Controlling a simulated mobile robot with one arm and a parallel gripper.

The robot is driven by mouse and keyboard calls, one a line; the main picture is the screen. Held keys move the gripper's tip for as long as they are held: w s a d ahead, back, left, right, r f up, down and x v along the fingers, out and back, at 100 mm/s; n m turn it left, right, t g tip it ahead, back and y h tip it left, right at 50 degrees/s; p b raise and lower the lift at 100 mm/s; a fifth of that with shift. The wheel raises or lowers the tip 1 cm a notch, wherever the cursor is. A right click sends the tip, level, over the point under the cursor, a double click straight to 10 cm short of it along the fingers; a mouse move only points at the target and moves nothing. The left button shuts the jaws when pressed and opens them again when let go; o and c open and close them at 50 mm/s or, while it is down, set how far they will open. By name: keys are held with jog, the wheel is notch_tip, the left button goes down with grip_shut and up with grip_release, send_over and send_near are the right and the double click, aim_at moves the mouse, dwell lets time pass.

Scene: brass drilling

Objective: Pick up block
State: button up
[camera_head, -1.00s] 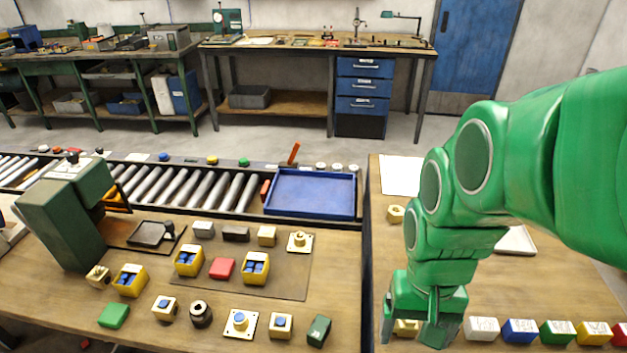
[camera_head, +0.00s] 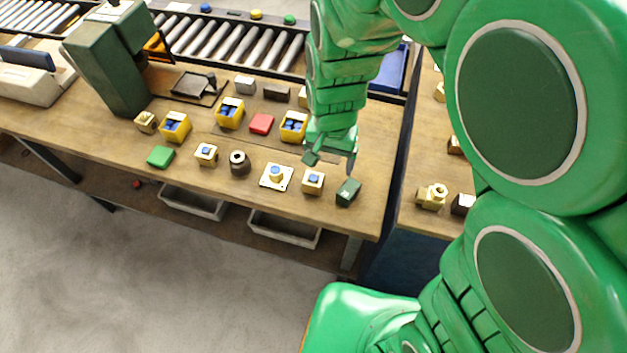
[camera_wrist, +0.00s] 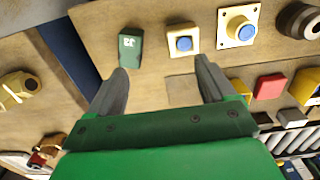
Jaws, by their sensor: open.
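My gripper (camera_head: 332,164) is open and empty above the front right part of the wooden table. In the wrist view, a dark green block (camera_wrist: 130,46) with pale marking lies beyond the left fingertip. A cream block with a blue top (camera_wrist: 184,41) lies beyond the right fingertip. Both stand apart from the fingers of my gripper (camera_wrist: 161,70). In the head view the green block (camera_head: 348,191) and the cream block (camera_head: 313,181) are near the table's front edge. A flat red block (camera_head: 261,124) and a flat green block (camera_head: 160,157) lie farther left.
Yellow bins with blue pieces (camera_head: 230,112), a dark ring-shaped part (camera_head: 239,163) and a plate with a blue button (camera_head: 276,177) share the table. A green press (camera_head: 105,60) stands at the left. A gap separates the right-hand table, which bears brass fittings (camera_head: 432,196).

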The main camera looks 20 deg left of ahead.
aim_at(313, 178)
jog(key=a+f, duration=0.2)
jog(key=a, duration=0.1)
jog(key=shift+a+f, duration=0.2)
jog(key=shift+f, duration=0.15)
jog(key=shift+a+f, duration=0.15)
jog(key=shift+f, duration=3.65)
jog(key=shift+c, duration=0.5)
grip_shut()
